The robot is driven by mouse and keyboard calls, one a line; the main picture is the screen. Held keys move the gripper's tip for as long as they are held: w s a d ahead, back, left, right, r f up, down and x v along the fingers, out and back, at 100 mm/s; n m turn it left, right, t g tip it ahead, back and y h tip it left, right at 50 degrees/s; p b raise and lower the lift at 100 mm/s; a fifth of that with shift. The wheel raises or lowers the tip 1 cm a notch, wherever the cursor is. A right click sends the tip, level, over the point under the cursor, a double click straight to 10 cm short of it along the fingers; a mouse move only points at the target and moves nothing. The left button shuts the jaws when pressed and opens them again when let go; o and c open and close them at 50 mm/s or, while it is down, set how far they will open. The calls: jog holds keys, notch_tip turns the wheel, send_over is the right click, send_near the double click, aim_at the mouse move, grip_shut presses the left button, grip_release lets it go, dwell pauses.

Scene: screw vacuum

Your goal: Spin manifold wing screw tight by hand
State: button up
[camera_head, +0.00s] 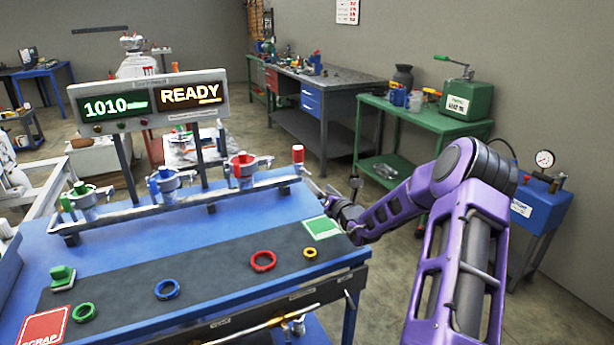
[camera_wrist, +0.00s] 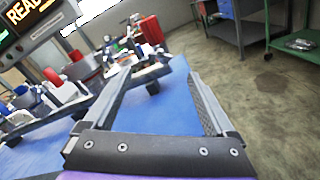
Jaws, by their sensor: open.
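The manifold (camera_head: 130,213) is a long grey rail on the blue table, with green, blue and red clamp-like fittings along it. A red cylinder (camera_head: 298,155) stands at its right end. I cannot clearly make out which part is the wing screw. My gripper (camera_head: 322,195) is just right of the manifold's right end, over the table's far right corner. In the wrist view my gripper (camera_wrist: 163,72) has its two fingers spread, with blue tabletop between them and nothing held.
A display reading 1010 and READY (camera_head: 150,98) stands behind the manifold. Green (camera_head: 86,312), blue (camera_head: 167,290), red (camera_head: 263,261) and yellow (camera_head: 310,253) rings lie on the dark mat. A green bench (camera_head: 420,118) stands behind my arm. The floor between is mostly clear.

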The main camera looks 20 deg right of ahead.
aim_at(306, 172)
jog(key=w+b, duration=0.1)
jog(key=w, duration=0.8)
jog(key=shift+w+a, duration=0.15)
jog(key=shift+w, duration=0.1)
jog(key=c, duration=1.4)
